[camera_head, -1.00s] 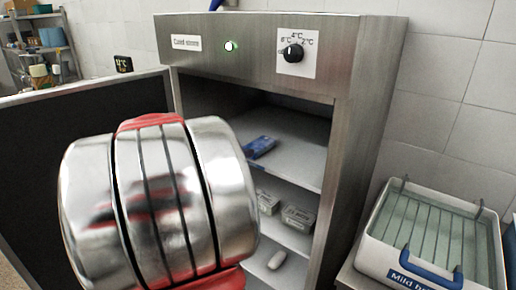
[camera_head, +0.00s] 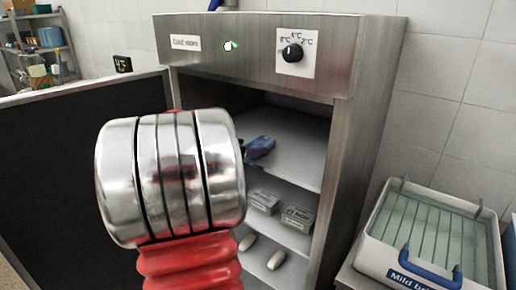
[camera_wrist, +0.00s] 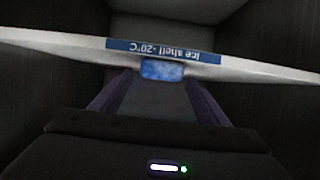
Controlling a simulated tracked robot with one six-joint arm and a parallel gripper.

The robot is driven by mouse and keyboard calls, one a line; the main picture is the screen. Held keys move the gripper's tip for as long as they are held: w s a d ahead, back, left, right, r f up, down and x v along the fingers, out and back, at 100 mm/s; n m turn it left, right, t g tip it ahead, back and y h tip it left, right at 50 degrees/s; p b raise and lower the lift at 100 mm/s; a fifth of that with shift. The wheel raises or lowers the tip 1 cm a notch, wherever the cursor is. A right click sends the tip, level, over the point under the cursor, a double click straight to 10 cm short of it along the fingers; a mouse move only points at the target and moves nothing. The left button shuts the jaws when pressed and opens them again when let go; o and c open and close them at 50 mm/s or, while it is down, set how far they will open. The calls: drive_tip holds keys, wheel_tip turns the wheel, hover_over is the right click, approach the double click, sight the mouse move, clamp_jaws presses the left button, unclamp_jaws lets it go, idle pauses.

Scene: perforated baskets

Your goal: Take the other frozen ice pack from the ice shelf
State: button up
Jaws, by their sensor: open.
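The cold store's ice shelf shows its front edge in the wrist view (camera_wrist: 250,69), with an upside-down blue label reading "ice shelf -20°C". A blue ice pack (camera_wrist: 162,69) shows just below the label in that picture, between my fingers. My gripper (camera_wrist: 158,82) is open and empty, its two purplish fingers on either side of the pack; whether they touch it is unclear. In the head view my shiny wrist hides much of the cabinet. A blue-purple shape shows over the upper shelf (camera_head: 300,160), where pack and finger are hard to tell apart.
Lower shelves hold grey boxes (camera_head: 298,218) and two pale rounded items (camera_head: 274,260). The open door (camera_head: 60,170) stands left, the cabinet's side wall (camera_head: 350,160) right. A water bath (camera_head: 425,235) with a blue handle stands at the lower right.

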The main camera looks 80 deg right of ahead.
drive_tip(key=shift+x, duration=1.3)
drive_tip(key=shift+c, duration=0.5)
drive_tip(key=c, duration=1.1)
drive_tip(key=shift+r, duration=0.15)
drive_tip(key=shift+c, duration=0.2)
wheel_tip(320, 180, up, 10)
